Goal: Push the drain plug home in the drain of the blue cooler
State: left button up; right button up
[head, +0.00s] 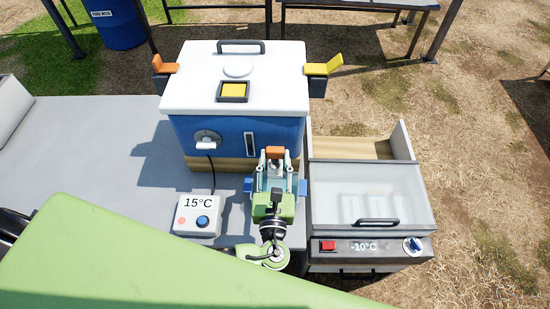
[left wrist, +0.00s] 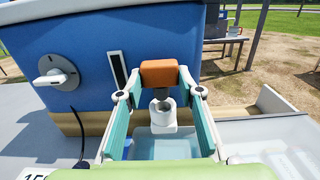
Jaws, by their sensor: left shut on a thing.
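The blue cooler (head: 230,139) with a white lid (head: 237,75) stands on the grey table; its front also shows in the left wrist view (left wrist: 85,40). The drain plug, an orange block (left wrist: 160,73) with a grey stem, is between the fingertips of my left gripper (left wrist: 160,80), which is shut on it. In the head view the orange plug (head: 275,152) is in front of the cooler's lower front. Directly below the stem is the white drain fitting (left wrist: 162,115). The stem still shows above it; I cannot tell how far it enters. My right gripper is not in view.
A pale blue tray (left wrist: 165,148) lies under the drain. A 15°C control box (head: 198,215) sits to the left, cabled to the cooler's dial (head: 207,138). A clear-lidded -10°C freezer box (head: 367,193) stands close on the right. The table left of the cooler is clear.

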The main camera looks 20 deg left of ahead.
aim_at(275, 169)
pick_arm(q)
jog(key=shift+f, duration=0.15)
dwell(0.8)
jog(key=shift+p, duration=0.5)
dwell(0.7)
jog(key=shift+f+b, duration=1.25)
jog(key=shift+f, duration=0.35)
jog(key=o, duration=1)
jog(key=shift+s, duration=0.1)
jog(key=v, duration=1.2)
jog(key=shift+d, duration=0.1)
